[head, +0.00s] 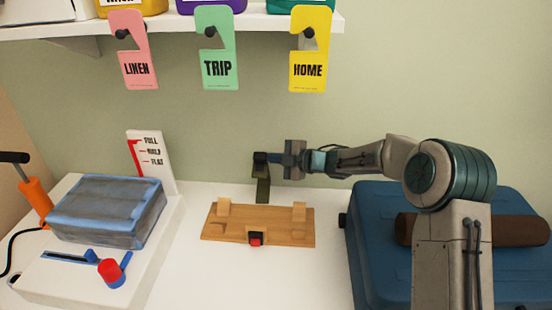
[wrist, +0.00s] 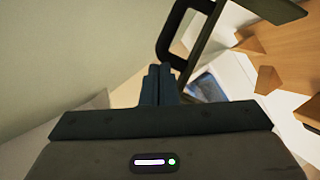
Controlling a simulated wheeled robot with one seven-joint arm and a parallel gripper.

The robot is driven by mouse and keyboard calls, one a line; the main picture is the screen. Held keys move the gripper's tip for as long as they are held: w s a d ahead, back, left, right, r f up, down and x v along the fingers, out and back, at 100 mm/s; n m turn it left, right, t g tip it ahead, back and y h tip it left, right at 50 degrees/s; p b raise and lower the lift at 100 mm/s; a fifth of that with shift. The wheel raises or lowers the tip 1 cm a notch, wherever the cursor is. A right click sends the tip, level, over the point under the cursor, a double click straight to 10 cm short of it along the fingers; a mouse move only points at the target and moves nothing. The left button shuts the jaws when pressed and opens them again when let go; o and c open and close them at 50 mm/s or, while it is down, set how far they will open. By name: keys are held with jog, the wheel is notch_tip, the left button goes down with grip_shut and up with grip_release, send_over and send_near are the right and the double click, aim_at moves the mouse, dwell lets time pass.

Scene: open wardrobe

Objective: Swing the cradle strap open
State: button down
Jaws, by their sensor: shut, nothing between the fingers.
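The wooden cradle (head: 258,228) sits on the white worktop, with two pale blocks on it and a small black and red catch (head: 256,239) at its front edge. The dark olive strap (head: 263,188) stands raised at the cradle's back edge. In the wrist view the strap (wrist: 203,45) and a black loop (wrist: 163,38) rise close beyond my fingers. My gripper (head: 268,158) is near the strap's upper end, pointing left. Its fingers (wrist: 160,84) are together and empty. Whether they touch the strap cannot be told.
A blue case (head: 370,270) with a brown roll (head: 520,230) on it stands at the right. A white machine (head: 60,280) with a blue-grey bundle (head: 108,210) is at the left. Three door tags hang from the shelf above. The worktop before the cradle is clear.

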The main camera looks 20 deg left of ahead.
jog(key=shift+r, duration=0.1)
jog(key=shift+m+g, duration=0.3)
jog(key=shift+m, duration=0.2)
jog(key=w+p, duration=0.1)
jog(key=w+f+p, duration=0.1)
jog(key=p, duration=0.1)
jog(key=w+a+p, duration=0.1)
jog(key=w+p, duration=0.1)
jog(key=shift+f, duration=0.25)
jog(key=shift+a+h, duration=0.15)
jog(key=shift+h, duration=0.15)
